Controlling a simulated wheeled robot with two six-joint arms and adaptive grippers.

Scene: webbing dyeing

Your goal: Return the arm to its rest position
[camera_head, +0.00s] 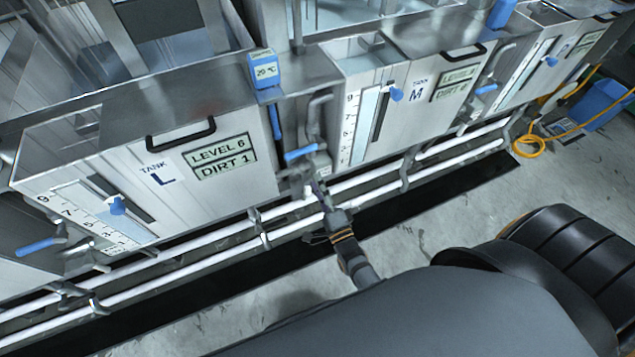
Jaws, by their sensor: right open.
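My right arm reaches in from the bottom right, and its small dark right gripper (317,188) is at the front of the tanks. It is open, with nothing seen between its fingers. It is just below a blue-handled valve (300,153) on the pipework between tank L (225,185) and tank M (410,105). I cannot tell whether the fingers touch the valve or pipe. My left gripper is not in view.
White pipes (200,235) on brackets run along the tank fronts, close to my gripper. Tank L has a protruding black handle (180,135). A blue box (605,103) and a yellow hose (528,143) are on the floor at right. Grey floor (430,220) is clear in front.

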